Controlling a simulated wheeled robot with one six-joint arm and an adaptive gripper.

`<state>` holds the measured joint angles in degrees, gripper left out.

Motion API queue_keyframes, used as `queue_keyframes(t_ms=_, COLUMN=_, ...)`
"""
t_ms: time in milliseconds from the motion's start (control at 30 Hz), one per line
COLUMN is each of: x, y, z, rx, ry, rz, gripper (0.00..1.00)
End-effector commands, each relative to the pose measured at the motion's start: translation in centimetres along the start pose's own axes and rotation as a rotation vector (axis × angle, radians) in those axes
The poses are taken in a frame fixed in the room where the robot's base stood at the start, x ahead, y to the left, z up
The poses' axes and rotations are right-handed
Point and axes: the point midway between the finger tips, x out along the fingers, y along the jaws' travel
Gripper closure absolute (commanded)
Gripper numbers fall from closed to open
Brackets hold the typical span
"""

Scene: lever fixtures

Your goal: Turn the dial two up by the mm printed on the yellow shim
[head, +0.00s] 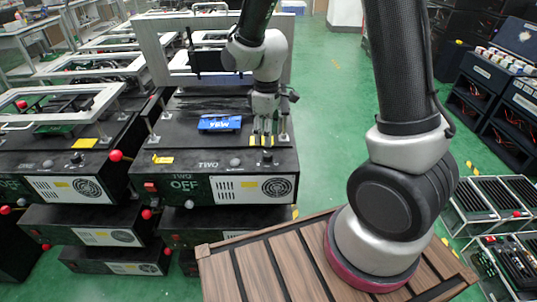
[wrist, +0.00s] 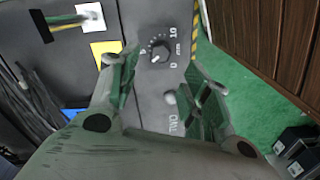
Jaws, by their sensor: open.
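The fixture marked TWO (head: 216,177) stands left of centre in the head view. Its black dial (wrist: 154,51) shows in the wrist view, beside a scale printed 0, 10 and mm. The dial's pale mark points to the lower left of the picture, but I cannot read its exact setting. In the head view the dial (head: 267,157) is just below my fingers. A yellow piece (wrist: 105,50), likely the shim, lies left of the dial, partly behind a finger; no number is legible. My gripper (head: 263,141) is open and empty above the dial, its fingers (wrist: 166,74) on either side.
A pale round knob (wrist: 170,97) sits near the dial. A blue block (head: 220,122) and dark cables lie behind on the fixture top. Another fixture with a red ball (head: 115,155) stands to the left. Green floor (head: 325,130) is open to the right.

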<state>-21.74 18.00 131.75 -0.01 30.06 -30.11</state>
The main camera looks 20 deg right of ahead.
Motion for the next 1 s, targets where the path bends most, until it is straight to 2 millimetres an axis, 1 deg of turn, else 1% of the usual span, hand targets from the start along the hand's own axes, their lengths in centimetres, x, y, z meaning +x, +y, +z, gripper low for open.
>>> queue_keyframes(t_ms=167, x=2.4, y=-0.1, z=0.2, rx=-0.004, ry=-0.007, rz=-0.004, gripper=0.52)
queue_keyframes(t_ms=300, x=4.8, y=-0.1, z=0.2, rx=-0.004, ry=-0.006, rz=-0.004, gripper=0.52)
queue_keyframes(t_ms=433, x=6.5, y=-0.1, z=0.2, rx=-0.003, ry=-0.005, rz=-0.003, gripper=0.52)
queue_keyframes(t_ms=600, x=7.5, y=-0.1, z=0.1, rx=-0.003, ry=-0.003, rz=-0.002, gripper=0.52)
queue_keyframes(t_ms=833, x=7.6, y=-0.1, z=0.1, rx=-0.003, ry=-0.003, rz=-0.002, gripper=0.52)
queue_keyframes(t_ms=967, x=7.5, y=-0.1, z=0.1, rx=-0.003, ry=-0.003, rz=-0.002, gripper=0.76)
queue_keyframes(t_ms=1000, x=7.5, y=-0.1, z=0.1, rx=-0.003, ry=-0.003, rz=-0.002, gripper=0.83)
